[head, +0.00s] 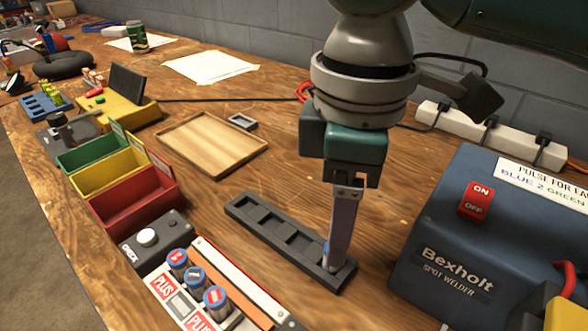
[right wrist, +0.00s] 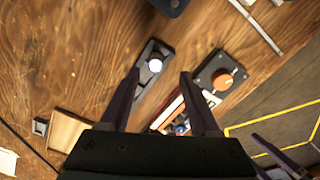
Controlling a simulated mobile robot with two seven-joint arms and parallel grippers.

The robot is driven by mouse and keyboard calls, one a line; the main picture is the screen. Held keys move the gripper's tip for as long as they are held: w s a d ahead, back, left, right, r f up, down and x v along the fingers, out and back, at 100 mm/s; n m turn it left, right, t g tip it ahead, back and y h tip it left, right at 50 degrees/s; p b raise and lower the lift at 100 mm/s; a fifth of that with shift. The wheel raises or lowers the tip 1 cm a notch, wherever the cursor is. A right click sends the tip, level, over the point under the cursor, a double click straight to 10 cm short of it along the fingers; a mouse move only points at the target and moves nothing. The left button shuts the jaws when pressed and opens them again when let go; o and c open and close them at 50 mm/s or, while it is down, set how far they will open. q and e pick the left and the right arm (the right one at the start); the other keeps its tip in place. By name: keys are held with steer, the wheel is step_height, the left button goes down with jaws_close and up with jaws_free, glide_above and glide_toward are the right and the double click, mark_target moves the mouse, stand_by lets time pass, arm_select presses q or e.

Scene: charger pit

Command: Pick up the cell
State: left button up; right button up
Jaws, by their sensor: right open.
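The cell (right wrist: 154,65) shows in the right wrist view as a round, pale-topped piece in one end of the dark slotted tray (right wrist: 145,82). In the head view the same tray (head: 262,226) lies on the bench, and only a blue and white sliver of the cell (head: 326,251) shows beside a finger. My right gripper (head: 336,258) points down over the tray's near end. In its wrist view the two fingers (right wrist: 158,80) are apart, with the cell between them in the picture. Whether they touch it I cannot tell.
A blue spot welder (head: 440,255) stands close on the right. A fixture with several blue-topped cells (head: 197,284) is at the front, beside a dark button box (head: 155,247). Red, yellow and green bins (head: 135,203) and a wooden tray (head: 212,145) are to the left.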

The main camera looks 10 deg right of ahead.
steer(key=f, duration=0.1)
steer(key=f+b, duration=0.1)
steer(key=f, duration=0.3)
steer(key=shift+w+b, duration=0.3)
steer(key=shift+r, duration=0.1)
steer(key=shift+d, duration=0.1)
jaws_close()
